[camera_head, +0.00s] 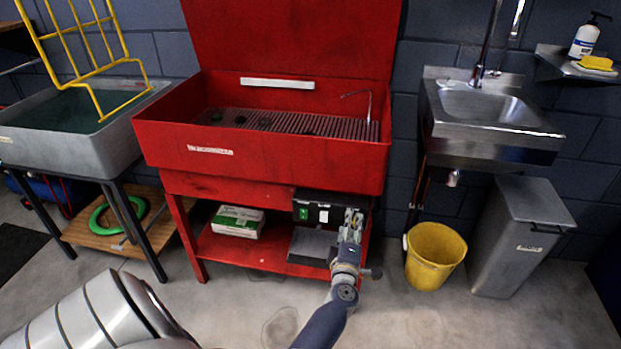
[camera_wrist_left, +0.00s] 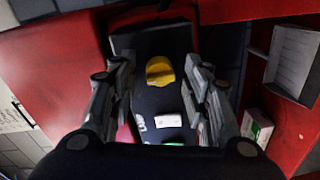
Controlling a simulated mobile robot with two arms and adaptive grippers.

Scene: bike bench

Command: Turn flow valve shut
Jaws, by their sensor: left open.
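My left gripper (camera_head: 352,222) reaches to the right end of a black box (camera_head: 310,207) under the red wash basin. In the left wrist view my left gripper (camera_wrist_left: 157,76) is open, with its two fingers apart and nothing held between them. A rounded yellow knob (camera_wrist_left: 159,70) on the dark box face (camera_wrist_left: 150,43) shows between the fingers, farther off; it looks like the flow valve. In the head view the gripper hides that part of the box, and I cannot make out the knob. My right gripper is not in view.
The red basin (camera_head: 260,155) overhangs the box. A green and white carton (camera_head: 238,221) lies on the red shelf (camera_head: 250,252) to the left. A yellow bucket (camera_head: 434,256) and a grey bin (camera_head: 520,235) stand to the right. Floor in front is mostly clear.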

